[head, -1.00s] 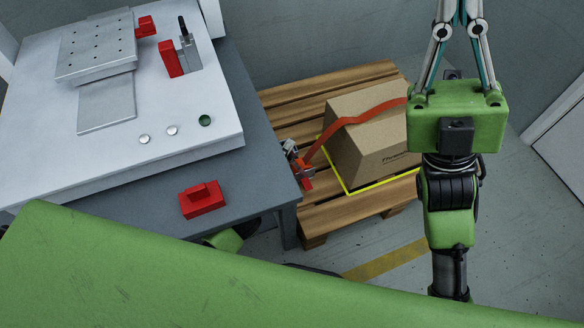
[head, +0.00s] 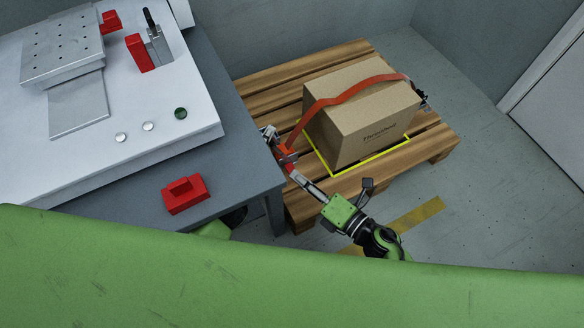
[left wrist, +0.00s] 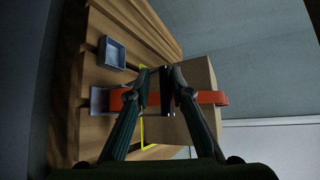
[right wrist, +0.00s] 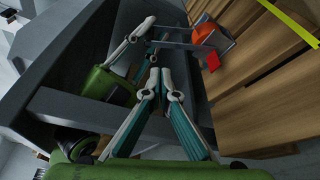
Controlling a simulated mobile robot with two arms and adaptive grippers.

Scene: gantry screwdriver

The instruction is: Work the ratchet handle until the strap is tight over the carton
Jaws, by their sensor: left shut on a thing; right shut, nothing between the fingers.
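The brown carton (head: 365,118) stands on a wooden pallet (head: 330,58). An orange strap (head: 345,97) runs over its top and slants down to the ratchet (head: 286,154), standing off the carton's left side. The red and grey ratchet (right wrist: 207,38) shows its handle bars stretching left in the right wrist view. My left gripper (head: 267,132) is shut on the ratchet handle; its fingers also show in the right wrist view (right wrist: 150,24). My right gripper (head: 296,175) is shut and empty, just below the ratchet in the head view, apparently apart from it.
A grey table (head: 240,165) stands left of the pallet, its corner close to the ratchet. It bears a red block (head: 185,194) and a white fixture panel (head: 190,100). A yellow outline (head: 322,163) surrounds the carton's base. The floor right of the pallet is clear.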

